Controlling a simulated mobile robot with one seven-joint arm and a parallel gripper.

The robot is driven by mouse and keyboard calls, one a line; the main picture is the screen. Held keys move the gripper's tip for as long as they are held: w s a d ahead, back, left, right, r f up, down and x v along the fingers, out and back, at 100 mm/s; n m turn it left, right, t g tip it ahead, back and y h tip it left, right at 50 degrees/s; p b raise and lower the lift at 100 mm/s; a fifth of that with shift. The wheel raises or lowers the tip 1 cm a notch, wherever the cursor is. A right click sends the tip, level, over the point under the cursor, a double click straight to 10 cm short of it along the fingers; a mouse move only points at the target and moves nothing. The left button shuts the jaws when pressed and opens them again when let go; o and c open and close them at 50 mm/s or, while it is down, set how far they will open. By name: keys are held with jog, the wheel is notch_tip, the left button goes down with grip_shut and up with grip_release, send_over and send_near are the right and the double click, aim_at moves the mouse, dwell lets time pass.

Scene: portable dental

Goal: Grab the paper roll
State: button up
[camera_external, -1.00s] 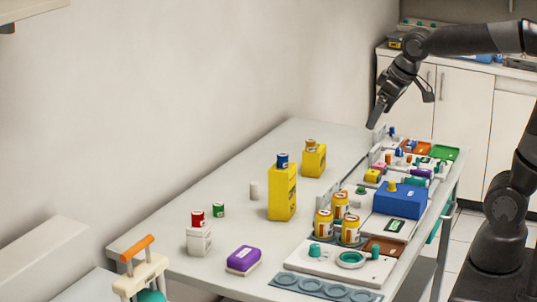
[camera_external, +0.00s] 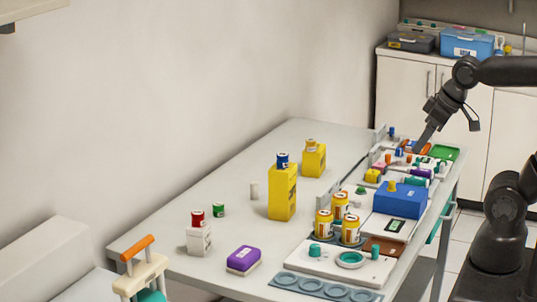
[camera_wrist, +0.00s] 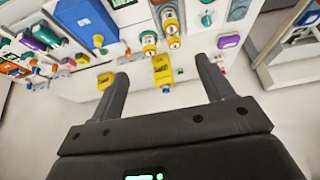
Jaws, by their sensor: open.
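I cannot make out a clear paper roll in the wrist view. My gripper (camera_external: 418,148) is at the far right end of the table, above the cluttered trays and well away from the white cylinder. In the wrist view my gripper (camera_wrist: 162,66) has its two fingers wide apart with nothing held. A yellow box (camera_wrist: 163,70) shows beyond the gap, apart from the fingers.
A second yellow box (camera_external: 313,160) stands farther back. A blue box (camera_external: 399,200) and yellow cans (camera_external: 323,223) crowd the right side. A white box with a red can (camera_external: 198,216) and a purple block (camera_external: 243,260) stand in front. The left back of the table is clear.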

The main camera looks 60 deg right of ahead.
jog(key=c, duration=0.5)
jog(key=shift+c, duration=0.2)
